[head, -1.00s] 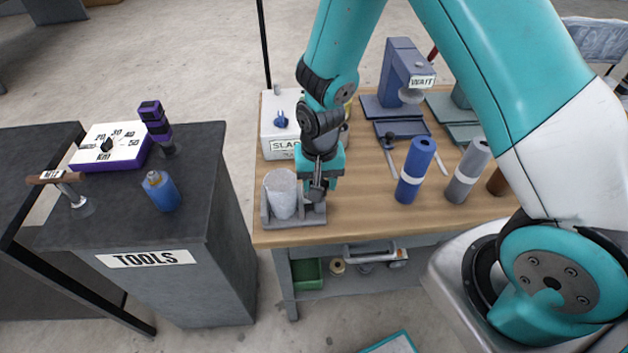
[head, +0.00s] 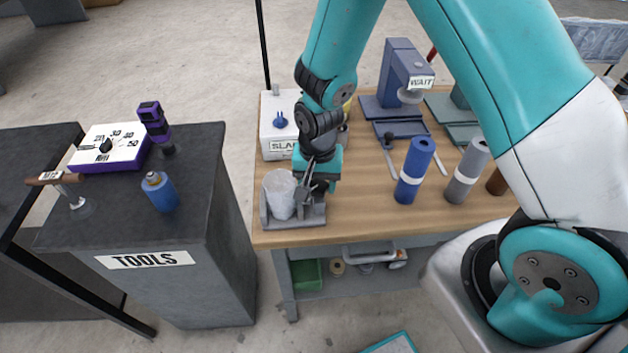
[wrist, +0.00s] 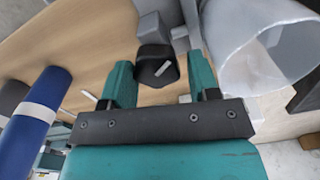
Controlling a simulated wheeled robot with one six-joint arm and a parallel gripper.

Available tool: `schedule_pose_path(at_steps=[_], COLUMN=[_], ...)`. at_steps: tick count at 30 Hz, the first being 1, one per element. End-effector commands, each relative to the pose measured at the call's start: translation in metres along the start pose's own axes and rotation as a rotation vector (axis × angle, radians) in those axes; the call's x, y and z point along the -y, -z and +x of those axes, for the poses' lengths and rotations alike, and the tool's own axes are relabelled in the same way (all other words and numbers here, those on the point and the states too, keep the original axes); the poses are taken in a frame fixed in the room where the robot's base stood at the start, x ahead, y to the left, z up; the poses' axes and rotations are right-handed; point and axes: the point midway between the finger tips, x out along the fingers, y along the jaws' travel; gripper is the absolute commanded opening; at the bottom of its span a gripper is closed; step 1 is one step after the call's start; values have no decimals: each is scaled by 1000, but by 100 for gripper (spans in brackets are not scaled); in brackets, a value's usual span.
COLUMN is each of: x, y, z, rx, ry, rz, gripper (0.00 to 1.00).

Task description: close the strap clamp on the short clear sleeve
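The short clear sleeve (head: 279,196) stands upright in a grey fixture (head: 308,221) at the table's front left corner. It also shows at the upper right of the wrist view (wrist: 268,42), its open mouth facing the camera. My gripper (head: 312,186) is low, just right of the sleeve, over the fixture. In the wrist view its two teal fingers (wrist: 160,75) are apart. A dark block-like handle (wrist: 155,64), apparently the clamp's, lies between them with gaps on both sides. Grey clamp parts lean beside the sleeve in the head view. Whether the strap wraps the sleeve is hidden.
A blue cylinder (head: 415,171) and a grey cylinder (head: 466,172) stand right of my gripper. A white box (head: 282,122) is behind, and a blue press marked WAIT (head: 405,70) stands farther back. The TOOLS cabinet (head: 226,220) is left, across a gap.

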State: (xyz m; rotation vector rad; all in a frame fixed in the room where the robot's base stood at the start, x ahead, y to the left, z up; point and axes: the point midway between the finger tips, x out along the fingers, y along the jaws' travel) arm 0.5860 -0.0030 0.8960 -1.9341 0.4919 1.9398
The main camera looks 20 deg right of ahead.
Motion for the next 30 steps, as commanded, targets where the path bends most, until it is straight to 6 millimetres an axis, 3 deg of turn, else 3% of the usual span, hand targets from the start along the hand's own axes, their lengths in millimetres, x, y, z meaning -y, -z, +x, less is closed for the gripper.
schedule_pose_path(at_steps=[2, 17, 23, 30], x=[0, -1, 0, 0], y=[0, 2, 4, 4], z=[0, -6, -41, -104], rx=[-1, -6, -10, -9], ry=[-1, 0, 4, 2], rz=[0, 3, 4, 3], gripper=[72, 72, 72, 72])
